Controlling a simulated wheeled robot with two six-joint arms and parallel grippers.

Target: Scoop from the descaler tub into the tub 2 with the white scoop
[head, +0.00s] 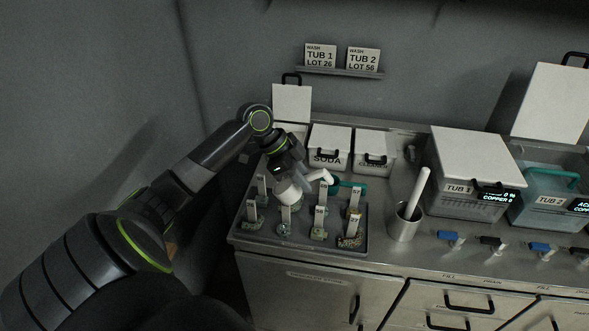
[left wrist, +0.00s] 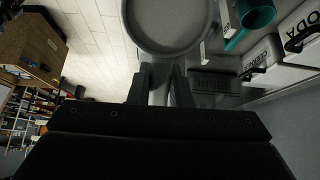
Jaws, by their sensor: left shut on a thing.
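My left gripper (head: 284,168) is shut on the white scoop (head: 287,191) above the grey tray at the left of the counter. In the left wrist view the scoop's round bowl (left wrist: 172,22) lies just beyond the fingers (left wrist: 160,88); I cannot make out any contents. A tub with a raised lid (head: 292,104) stands at the back left, behind my arm; its label is hidden, so I cannot confirm it is the descaler tub. Tub 2 (head: 538,208) stands at the right with its lid (head: 551,104) raised. My right gripper is not in view.
The tray (head: 300,243) holds several upright labelled tags. The closed soda tub (head: 329,138) and another closed tub (head: 373,143) stand at the back. A metal cup (head: 403,227) holds a white stick. Closed tub 1 (head: 462,205) stands left of tub 2.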

